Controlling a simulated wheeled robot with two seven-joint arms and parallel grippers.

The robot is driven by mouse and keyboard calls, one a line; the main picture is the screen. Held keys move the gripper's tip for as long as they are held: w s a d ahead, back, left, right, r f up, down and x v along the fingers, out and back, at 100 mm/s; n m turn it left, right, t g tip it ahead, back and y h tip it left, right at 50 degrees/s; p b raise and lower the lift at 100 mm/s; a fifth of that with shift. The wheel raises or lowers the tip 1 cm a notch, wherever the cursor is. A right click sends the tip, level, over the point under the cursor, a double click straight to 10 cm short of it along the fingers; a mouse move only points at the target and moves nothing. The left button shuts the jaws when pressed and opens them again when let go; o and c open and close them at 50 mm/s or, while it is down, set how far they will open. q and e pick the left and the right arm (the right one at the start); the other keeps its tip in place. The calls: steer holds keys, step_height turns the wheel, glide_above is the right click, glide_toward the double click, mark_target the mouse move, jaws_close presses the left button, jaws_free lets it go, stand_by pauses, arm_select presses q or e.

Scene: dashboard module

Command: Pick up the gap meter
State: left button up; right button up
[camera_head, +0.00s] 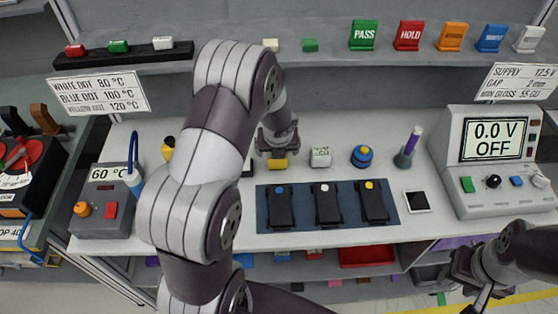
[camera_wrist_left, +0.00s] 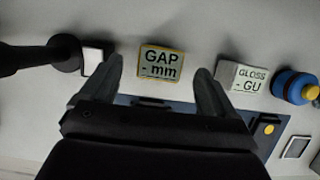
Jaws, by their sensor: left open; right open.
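The gap meter is a small yellow-edged block on the white bench, just behind the blue mat. In the left wrist view the gap meter (camera_wrist_left: 160,63) shows its "GAP - mm" face between the two fingers of my left gripper (camera_wrist_left: 158,78). In the head view the gap meter (camera_head: 278,164) is partly hidden under my left gripper (camera_head: 278,148), which hangs over it. My left gripper is open, with a gap on both sides of the meter. My right gripper (camera_head: 478,290) is open and empty, low at the right, in front of the bench.
A white gloss meter (camera_head: 320,157) and a blue round object (camera_head: 362,157) stand right of the gap meter. The blue mat (camera_head: 262,218) in front holds three dark modules. A power supply (camera_head: 490,160) stands at right, a 60 °C unit (camera_head: 108,200) at left.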

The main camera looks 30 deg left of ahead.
arm_select(q)
steer(key=x, duration=0.4)
steer(key=shift+f+b, duration=0.35)
steer(key=shift+f, duration=0.05)
steer(key=shift+w+a+f, duration=0.1)
steer(key=shift+w+f, duration=0.3)
steer(key=shift+s+r, duration=0.1)
steer(key=shift+s, duration=0.1)
steer(key=c, duration=1.1)
steer(key=shift+w, duration=0.1)
steer(key=shift+c, duration=0.2)
